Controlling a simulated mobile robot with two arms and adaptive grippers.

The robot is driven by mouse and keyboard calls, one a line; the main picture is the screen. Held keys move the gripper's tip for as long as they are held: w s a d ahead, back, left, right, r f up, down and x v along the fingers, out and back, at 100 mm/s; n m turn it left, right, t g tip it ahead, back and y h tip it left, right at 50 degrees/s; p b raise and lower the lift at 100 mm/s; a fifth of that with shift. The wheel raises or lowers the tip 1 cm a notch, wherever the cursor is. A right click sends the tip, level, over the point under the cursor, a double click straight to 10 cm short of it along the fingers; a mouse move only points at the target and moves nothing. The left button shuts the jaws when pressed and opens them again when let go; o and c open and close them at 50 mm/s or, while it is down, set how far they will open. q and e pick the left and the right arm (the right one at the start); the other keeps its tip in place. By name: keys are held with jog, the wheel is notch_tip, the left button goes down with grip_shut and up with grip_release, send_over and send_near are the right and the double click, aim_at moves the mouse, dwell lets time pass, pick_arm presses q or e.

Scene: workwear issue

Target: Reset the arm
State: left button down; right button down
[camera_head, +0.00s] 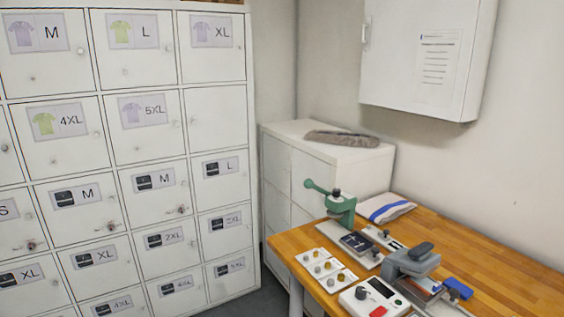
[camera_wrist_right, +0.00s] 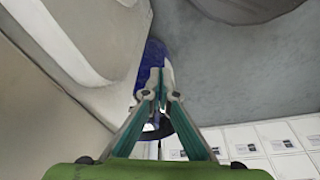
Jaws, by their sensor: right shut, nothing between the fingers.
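My right gripper (camera_wrist_right: 160,96) shows in the right wrist view, with its fingertips together and nothing between them. It points past a blue and white surface that I cannot make out clearly. Neither of my arms or grippers shows in the head view. In the right wrist view, white lockers (camera_wrist_right: 285,140) appear at the lower right, apart from the gripper.
In the head view, labelled white lockers (camera_head: 150,130) fill the left. A wooden table (camera_head: 500,255) at the right carries a green press (camera_head: 342,207), a grey press (camera_head: 411,263) and small devices. A low white cabinet (camera_head: 345,165) stands behind. A white wall box (camera_head: 415,60) hangs above.

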jog(key=s+d+f+g, duration=0.1)
jog(key=s+d+f, duration=0.2)
jog(key=s+f, duration=1.5)
jog(key=shift+s+f, duration=0.2)
jog(key=shift+f, duration=0.45)
jog(key=shift+d, duration=0.1)
